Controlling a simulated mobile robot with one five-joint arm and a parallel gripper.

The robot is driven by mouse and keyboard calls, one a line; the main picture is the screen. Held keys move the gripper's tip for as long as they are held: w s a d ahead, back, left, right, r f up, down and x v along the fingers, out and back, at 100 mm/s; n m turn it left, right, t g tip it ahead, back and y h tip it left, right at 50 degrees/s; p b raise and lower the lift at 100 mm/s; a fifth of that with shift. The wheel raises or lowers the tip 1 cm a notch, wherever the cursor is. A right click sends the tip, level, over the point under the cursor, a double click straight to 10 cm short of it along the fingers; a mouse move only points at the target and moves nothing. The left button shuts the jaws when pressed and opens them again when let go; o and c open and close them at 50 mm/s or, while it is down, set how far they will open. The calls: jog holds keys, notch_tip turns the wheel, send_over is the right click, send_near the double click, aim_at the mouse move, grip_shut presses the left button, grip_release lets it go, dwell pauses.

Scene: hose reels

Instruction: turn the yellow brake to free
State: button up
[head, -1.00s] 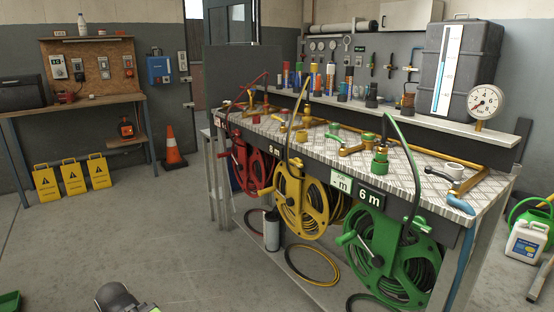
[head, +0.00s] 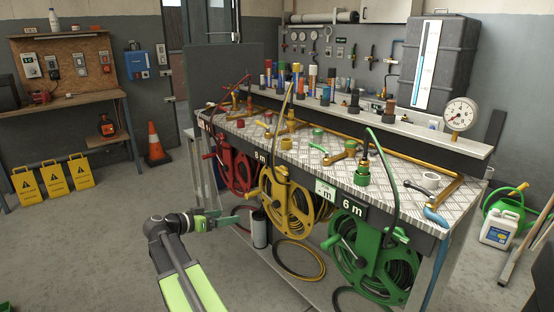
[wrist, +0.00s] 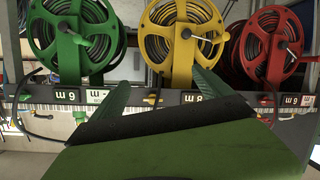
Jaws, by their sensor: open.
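The yellow reel (head: 289,205) hangs at the front of the bench, between the red and green reels; it also shows in the wrist view (wrist: 172,52), upside down, with a crank handle (wrist: 190,33). A small yellow piece (wrist: 152,99) sits at the bench's front edge by the reel, beside the 8 m label. It may be the brake; its setting is too small to read. My gripper (head: 237,216) is to the left of the yellow reel and apart from it. In the wrist view its green fingers (wrist: 162,90) are spread, with nothing held between them.
The red reel (head: 236,168) and green reel (head: 368,255) flank the yellow one closely. A grey cylinder (head: 259,229) stands by the bench's lower shelf and a loose hose coil (head: 299,260) lies nearby. Brass pipes (head: 395,157) cover the bench top.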

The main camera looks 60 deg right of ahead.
aim_at(280, 170)
jog(key=s+d+r+m+g+h, duration=0.2)
jog(key=d+r+m+h, duration=0.15)
jog(key=d+r, duration=0.5)
jog(key=shift+m, duration=0.25)
jog(key=x, duration=1)
jog(key=p+x, duration=0.1)
jog(key=x, duration=0.5)
jog(key=shift+s+a+r, duration=0.15)
jog(key=shift+s+r, duration=0.15)
jog(key=shift+s, duration=0.1)
jog(key=shift+c, duration=0.3)
